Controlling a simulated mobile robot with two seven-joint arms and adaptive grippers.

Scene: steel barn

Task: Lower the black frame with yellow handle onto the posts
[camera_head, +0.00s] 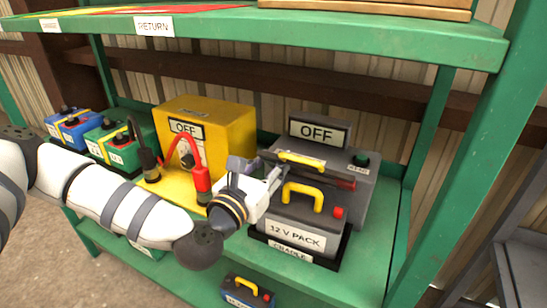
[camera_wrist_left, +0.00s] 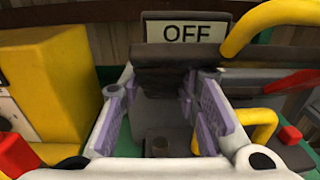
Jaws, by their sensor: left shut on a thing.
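The black frame with its yellow handle (camera_head: 302,160) is a dark bar with a red part at its right end. It hangs above the grey 12 V pack (camera_head: 296,232). My left gripper (camera_head: 262,176) is shut on the frame's left end. In the left wrist view its purple-padded fingers (camera_wrist_left: 166,88) flank the dark frame (camera_wrist_left: 172,58), and the handle (camera_wrist_left: 270,22) arches at upper right. The pack has its own yellow handle (camera_head: 303,192) and a red post (camera_head: 338,212). A dark post (camera_wrist_left: 160,147) shows below the fingers. The frame appears apart from the posts. My right gripper is out of view.
The pack sits in a black cradle (camera_head: 290,251) on the green shelf. A grey box (camera_head: 368,180) with an OFF sign (camera_head: 319,131) stands close behind. A yellow box (camera_head: 215,120) with red and black clamps stands left. Blue (camera_head: 72,127) and green batteries (camera_head: 118,142) are farther left.

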